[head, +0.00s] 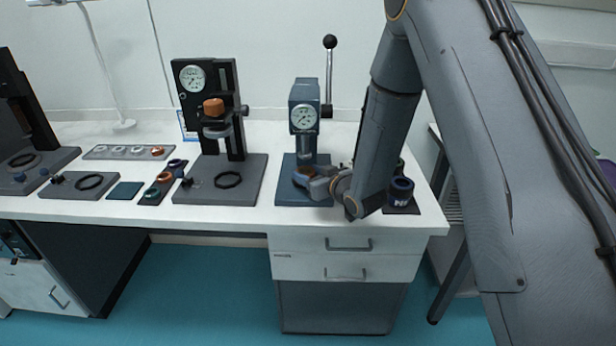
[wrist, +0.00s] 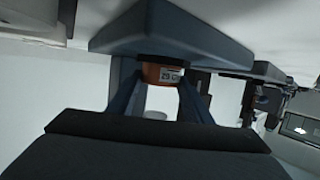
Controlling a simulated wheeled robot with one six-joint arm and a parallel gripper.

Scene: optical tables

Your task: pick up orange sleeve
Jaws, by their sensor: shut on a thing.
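The orange sleeve (wrist: 160,72) is between the two fingers of my gripper in the wrist view, with a white label marked with dark characters on its side. My gripper (wrist: 158,90) is shut on it. In the head view my gripper (head: 308,183) reaches in from the right at the blue press (head: 305,115), just above its base. The sleeve (head: 302,172) shows there as a small orange-brown patch under the press ram, partly hidden by the fingers. I cannot tell whether it touches the base.
A black gauge stand (head: 237,125) holding an orange piece (head: 213,107) stands left of the press. A tray with rings (head: 160,187) lies farther left. A dark blue ring-shaped part (head: 401,190) sits right of my gripper, near the table's right end.

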